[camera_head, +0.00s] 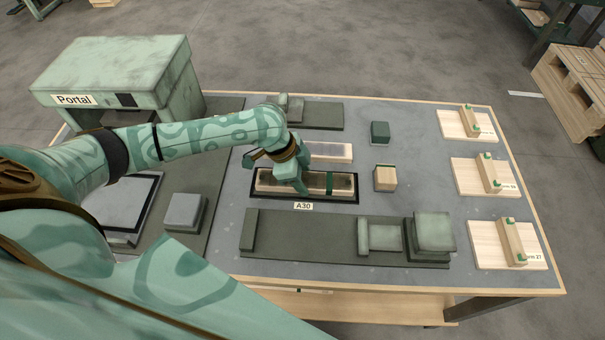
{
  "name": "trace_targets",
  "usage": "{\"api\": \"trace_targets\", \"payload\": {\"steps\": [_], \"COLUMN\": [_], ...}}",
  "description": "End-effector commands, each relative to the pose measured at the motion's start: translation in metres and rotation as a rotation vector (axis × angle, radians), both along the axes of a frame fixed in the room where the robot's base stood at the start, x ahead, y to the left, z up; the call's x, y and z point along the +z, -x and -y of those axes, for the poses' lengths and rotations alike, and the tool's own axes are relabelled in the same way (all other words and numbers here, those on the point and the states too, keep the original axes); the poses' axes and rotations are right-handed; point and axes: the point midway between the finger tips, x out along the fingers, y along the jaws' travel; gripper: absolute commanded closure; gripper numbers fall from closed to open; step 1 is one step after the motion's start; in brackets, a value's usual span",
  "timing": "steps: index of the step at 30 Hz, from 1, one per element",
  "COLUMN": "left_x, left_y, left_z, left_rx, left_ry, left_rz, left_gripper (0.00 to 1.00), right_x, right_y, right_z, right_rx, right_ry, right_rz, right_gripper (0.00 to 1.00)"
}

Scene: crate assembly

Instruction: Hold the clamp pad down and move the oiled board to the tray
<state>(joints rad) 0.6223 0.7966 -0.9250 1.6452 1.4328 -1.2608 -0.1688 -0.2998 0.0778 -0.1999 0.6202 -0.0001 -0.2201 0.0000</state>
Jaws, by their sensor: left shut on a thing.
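My left gripper (302,186) reaches in from the left and points down. It is shut on a long brown board (274,182) with a green band near its right end. The board lies within the outline of a black-rimmed tray (346,200) above the A30 label; whether it touches the tray floor I cannot tell. The gripper covers part of the board. A paler strip (331,151) lies just behind. I cannot tell for sure which part is the clamp pad; a grey-green block (435,229) stands on the front fixture (300,232). My right gripper is not in view.
A green Portal housing (115,75) stands at the back left. A dark green cube (380,131) and a wooden block (385,178) stand right of the tray. Pale boards (470,176) line the right edge. The grey table (425,140) is bare between them.

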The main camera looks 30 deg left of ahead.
Motion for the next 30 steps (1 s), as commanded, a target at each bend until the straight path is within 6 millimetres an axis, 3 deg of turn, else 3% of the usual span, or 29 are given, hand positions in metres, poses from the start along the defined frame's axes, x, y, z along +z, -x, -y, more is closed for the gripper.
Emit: {"api": "trace_targets", "payload": {"steps": [30], "left_x": [-0.0019], "left_y": [-0.0005], "left_z": [0.0005], "left_rx": [0.0], "left_ry": [0.0], "left_rz": [0.001], "left_gripper": [0.76], "right_x": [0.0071], "right_y": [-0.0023], "right_z": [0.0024], "right_rx": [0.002], "right_ry": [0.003], "right_rz": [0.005], "right_gripper": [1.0]}}
